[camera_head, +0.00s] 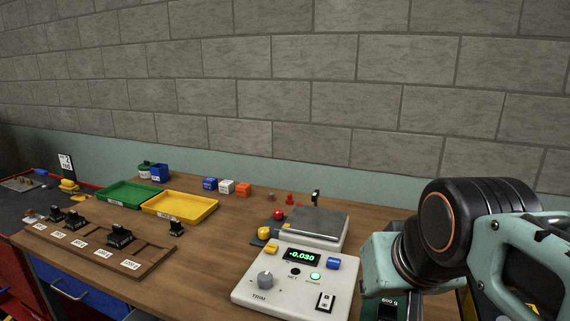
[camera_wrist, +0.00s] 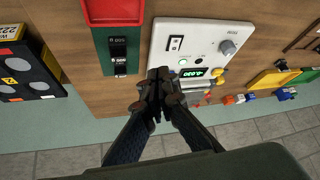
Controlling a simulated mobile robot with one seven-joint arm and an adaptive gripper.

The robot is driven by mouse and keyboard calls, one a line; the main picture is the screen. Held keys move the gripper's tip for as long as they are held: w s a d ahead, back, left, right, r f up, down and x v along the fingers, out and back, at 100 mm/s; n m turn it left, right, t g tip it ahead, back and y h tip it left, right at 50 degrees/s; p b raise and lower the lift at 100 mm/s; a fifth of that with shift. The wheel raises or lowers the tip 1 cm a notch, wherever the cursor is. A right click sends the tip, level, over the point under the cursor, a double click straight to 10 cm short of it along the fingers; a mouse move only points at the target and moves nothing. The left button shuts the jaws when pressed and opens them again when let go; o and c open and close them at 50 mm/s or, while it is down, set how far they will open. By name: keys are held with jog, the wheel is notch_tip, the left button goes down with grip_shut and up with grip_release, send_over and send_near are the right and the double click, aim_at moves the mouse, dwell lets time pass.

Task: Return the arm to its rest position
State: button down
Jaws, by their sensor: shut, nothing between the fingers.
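My gripper (camera_wrist: 160,78) is shut and empty in the wrist view, its fingertips together in front of the white scale panel (camera_wrist: 185,50). I cannot tell its height above the bench. In the head view my arm (camera_head: 450,230) fills the lower right, and my fingers are hidden there. The white scale (camera_head: 292,272) stands on the bench left of my arm. Its display reads -0.030, and its grey weighing plate (camera_head: 316,223) looks empty.
A green tray (camera_head: 124,194) and a yellow tray (camera_head: 180,207) sit further left on the wooden bench. A wooden weight rack (camera_head: 100,250) lies at the front left. Small coloured blocks (camera_head: 227,187) stand near the wall. A red tray (camera_wrist: 113,12) shows in the wrist view.

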jog(key=s+f+g+p, duration=0.1)
jog(key=s+f+p, duration=0.1)
jog(key=s+f, duration=0.25)
notch_tip(320, 180, up, 13)
jog(key=p, duration=1.1)
jog(key=shift+s+d+p, duration=0.3)
jog(key=shift+d+p, duration=0.05)
jog(key=shift+p, duration=0.05)
